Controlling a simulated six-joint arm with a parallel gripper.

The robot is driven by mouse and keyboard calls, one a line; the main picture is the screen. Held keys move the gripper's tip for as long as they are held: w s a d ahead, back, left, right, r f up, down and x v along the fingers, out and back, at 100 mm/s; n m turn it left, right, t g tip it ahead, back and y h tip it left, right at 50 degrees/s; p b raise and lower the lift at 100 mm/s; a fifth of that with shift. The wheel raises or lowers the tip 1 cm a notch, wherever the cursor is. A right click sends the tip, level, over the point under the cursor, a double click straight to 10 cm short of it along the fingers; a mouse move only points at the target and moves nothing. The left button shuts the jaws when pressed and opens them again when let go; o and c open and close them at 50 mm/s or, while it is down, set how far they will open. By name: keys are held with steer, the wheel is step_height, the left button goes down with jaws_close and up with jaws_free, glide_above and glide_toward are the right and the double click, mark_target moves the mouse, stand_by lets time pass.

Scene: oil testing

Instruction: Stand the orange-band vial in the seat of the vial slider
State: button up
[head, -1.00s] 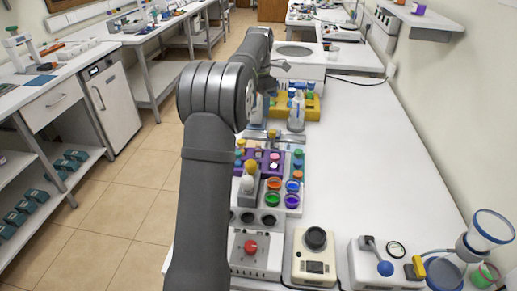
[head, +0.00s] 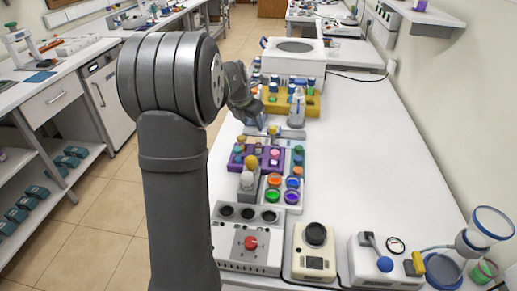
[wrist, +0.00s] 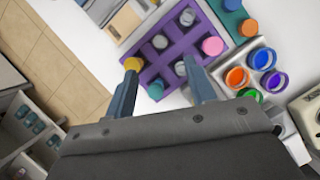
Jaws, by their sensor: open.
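My gripper (wrist: 161,63) is open and, in the wrist view, its two fingers point toward the near side of the purple rack (wrist: 209,27). Nothing shows held between them. A yellow cap (wrist: 133,63) lies right at the left fingertip; I cannot tell whether they touch. I cannot make out which vial bears the orange band. A low metallic fixture with a yellow piece (head: 273,131) stands behind the purple rack in the head view; it may be the vial slider, and its seat is unclear.
A teal strip (wrist: 232,18) with an orange cap lies beside the purple rack. A tray of coloured cups (wrist: 250,68) is to its right. In the head view a yellow rack (head: 308,112) with bottles stands farther back.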

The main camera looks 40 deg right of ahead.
mark_target(258, 140)
steer(key=x, duration=0.7)
steer(key=shift+d+f, duration=0.1)
steer(key=shift+f, duration=0.15)
steer(key=x, duration=0.5)
steer(key=shift+w+f, duration=0.15)
jaws_close()
